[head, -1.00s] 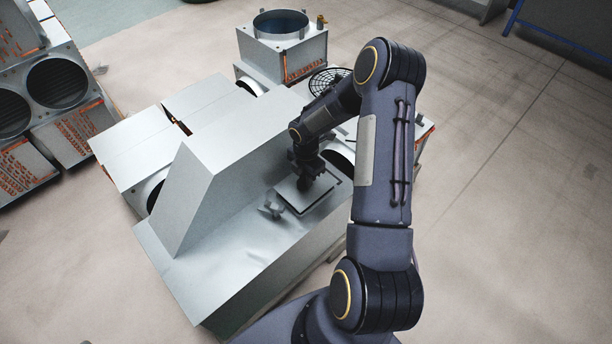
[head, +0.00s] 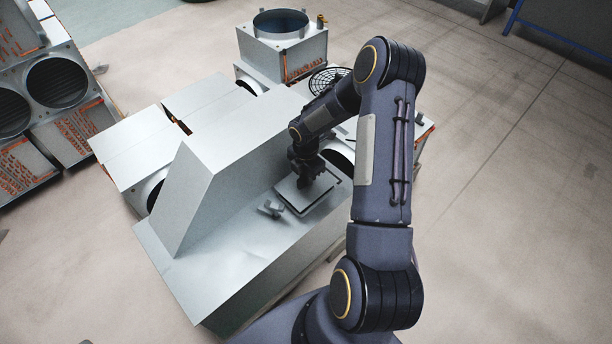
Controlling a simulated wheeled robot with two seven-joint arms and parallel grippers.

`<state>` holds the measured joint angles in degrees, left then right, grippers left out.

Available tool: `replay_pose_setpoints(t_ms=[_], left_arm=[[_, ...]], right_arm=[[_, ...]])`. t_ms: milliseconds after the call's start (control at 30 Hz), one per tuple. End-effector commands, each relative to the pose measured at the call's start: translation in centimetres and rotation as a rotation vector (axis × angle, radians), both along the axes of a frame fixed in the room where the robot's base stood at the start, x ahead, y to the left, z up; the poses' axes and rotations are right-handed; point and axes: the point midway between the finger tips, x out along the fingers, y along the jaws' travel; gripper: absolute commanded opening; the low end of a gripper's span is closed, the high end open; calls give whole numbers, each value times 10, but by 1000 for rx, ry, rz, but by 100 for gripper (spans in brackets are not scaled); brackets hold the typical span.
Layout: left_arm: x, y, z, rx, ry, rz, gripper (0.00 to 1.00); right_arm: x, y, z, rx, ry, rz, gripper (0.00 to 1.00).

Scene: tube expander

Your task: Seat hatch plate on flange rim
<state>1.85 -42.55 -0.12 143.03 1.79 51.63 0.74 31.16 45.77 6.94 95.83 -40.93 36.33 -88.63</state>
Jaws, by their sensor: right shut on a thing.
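The hatch plate (head: 291,196) is a flat light-grey square on the top of the grey machine housing (head: 225,262). It lies over a dark-edged opening, the flange rim (head: 325,203), whose dark line shows along the plate's right and front sides. My right gripper (head: 309,181) reaches down from above and is shut on the plate, near its back right part. The fingers are small and dark, and they hide the point of contact. I cannot tell whether the plate touches the rim all round. My left gripper is out of view.
A small grey bracket-like part (head: 270,209) sits on the housing just left of the plate. The tall sloped hood (head: 205,185) rises to the left. A black round grille (head: 328,81) and a duct box (head: 283,45) stand behind. The housing's front top is clear.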

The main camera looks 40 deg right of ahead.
Motion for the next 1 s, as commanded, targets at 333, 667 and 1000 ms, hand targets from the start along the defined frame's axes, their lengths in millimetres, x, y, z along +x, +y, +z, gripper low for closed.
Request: replay_pose_setpoints(t_ms=[333,667,1000], left_arm=[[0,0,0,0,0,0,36],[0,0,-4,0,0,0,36],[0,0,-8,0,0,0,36]], right_arm=[[0,0,0,0,-1,0,0],[0,0,-4,0,-1,0,0],[0,0,-10,-1,-1,0,0]])
